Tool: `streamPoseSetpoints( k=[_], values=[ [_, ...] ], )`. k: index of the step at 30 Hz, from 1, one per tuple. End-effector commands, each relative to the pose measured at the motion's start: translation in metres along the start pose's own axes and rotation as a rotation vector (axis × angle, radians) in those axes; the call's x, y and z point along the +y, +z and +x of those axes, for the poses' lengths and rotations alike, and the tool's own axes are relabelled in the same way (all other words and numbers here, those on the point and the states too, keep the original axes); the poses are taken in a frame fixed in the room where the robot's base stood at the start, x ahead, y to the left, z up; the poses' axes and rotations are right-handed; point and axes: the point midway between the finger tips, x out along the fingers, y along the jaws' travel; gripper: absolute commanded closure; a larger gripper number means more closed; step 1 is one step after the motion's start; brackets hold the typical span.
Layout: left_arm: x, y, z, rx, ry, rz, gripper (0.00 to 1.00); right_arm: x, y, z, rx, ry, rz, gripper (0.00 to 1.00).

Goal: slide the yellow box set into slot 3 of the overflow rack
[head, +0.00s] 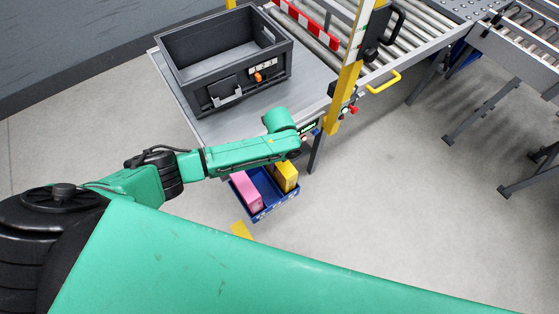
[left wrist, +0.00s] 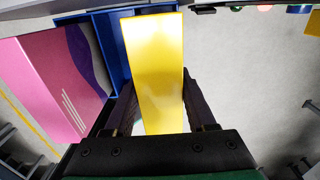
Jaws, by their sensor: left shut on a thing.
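The blue rack (head: 264,211) sits low beyond my left forearm, beside the grey table. A pink box (head: 245,191) stands in its left part. The yellow box (head: 285,177) is at its right part, and its top is partly hidden by my arm. In the left wrist view my left gripper (left wrist: 160,108) is shut on the yellow box (left wrist: 155,65), with a dark finger on each side. The blue rack (left wrist: 110,45) and pink box (left wrist: 55,80) lie to its left there. I cannot tell how deep the yellow box sits, and no slot numbers are readable. My right gripper is not in view.
A dark grey crate (head: 192,90) stands on the grey table (head: 222,123) above the rack. A yellow post (head: 345,90) and a roller conveyor (head: 410,50) are to the right. The floor (head: 400,190) right of the rack is clear.

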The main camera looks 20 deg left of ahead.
Motion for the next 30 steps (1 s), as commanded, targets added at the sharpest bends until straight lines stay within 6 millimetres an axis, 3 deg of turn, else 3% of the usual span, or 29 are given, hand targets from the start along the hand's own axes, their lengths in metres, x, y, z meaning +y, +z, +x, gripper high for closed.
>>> streamPoseSetpoints(
  k=[8,9,11,18,19,26,30],
  values=[
    [-0.001,0.0,-0.001,0.0,-0.001,0.0,1.0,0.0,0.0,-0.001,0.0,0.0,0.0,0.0],
    [-0.001,0.0,-0.001,0.0,-0.001,0.0,0.33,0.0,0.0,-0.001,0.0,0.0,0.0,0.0],
    [-0.001,0.0,-0.001,0.0,-0.001,0.0,0.1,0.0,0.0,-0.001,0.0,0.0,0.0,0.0],
    [0.0,0.0,-0.001,0.0,0.0,0.0,0.09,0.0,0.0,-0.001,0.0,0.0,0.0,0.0],
    [0.0,0.0,0.0,0.0,0.001,0.0,0.0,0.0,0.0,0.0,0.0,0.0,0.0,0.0],
    [0.0,0.0,-0.001,0.0,0.001,0.0,0.0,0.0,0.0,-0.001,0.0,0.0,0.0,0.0],
    [0.0,0.0,-0.011,0.0,0.0,0.0,0.0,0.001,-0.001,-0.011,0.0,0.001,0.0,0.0]
  ],
)
